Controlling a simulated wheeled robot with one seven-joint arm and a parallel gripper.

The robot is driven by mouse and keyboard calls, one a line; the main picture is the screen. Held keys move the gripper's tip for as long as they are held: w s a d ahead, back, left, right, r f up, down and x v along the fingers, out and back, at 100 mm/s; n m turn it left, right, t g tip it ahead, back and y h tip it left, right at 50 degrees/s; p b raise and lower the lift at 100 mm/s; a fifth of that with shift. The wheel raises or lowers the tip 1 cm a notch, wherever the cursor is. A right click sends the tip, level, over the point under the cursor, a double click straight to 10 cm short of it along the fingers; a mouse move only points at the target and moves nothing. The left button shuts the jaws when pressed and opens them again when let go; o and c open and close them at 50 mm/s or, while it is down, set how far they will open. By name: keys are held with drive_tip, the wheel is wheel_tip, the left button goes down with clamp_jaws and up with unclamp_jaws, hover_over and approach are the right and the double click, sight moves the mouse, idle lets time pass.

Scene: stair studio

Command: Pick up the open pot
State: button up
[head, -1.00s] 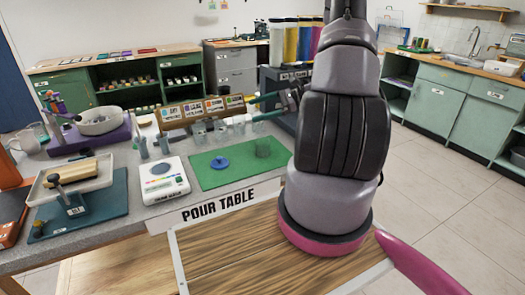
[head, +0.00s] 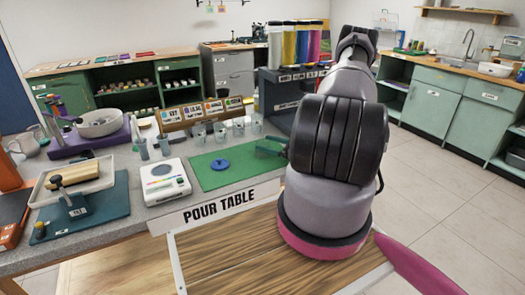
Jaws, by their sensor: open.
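The green mat (head: 222,181) lies on the pour table, with a small blue knobbed disc (head: 220,164), perhaps a lid, on it. My gripper (head: 266,147) is low over the right part of the mat, its green fingers pointing left. It is open. The open pot cannot be made out now. The small dark green vessel seen earlier on the mat's right part, probably the pot, is where my fingers now show, so I cannot tell whether it lies between them. My arm hides the area to the right.
A white scale (head: 166,181) stands left of the mat. Several clear glasses (head: 220,131) stand behind it, before a wooden card rack (head: 206,113). A dark dispenser unit (head: 285,88) with coloured tubes is behind my gripper. The mat's left front is clear.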

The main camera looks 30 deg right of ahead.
sight(256, 141)
drive_tip(key=shift+f+x, duration=0.1)
drive_tip(key=shift+x, duration=1.25)
drive_tip(key=shift+f+x, duration=0.15)
drive_tip(key=shift+x, duration=1.2)
clamp_jaws()
drive_tip(key=shift+r, duration=0.15)
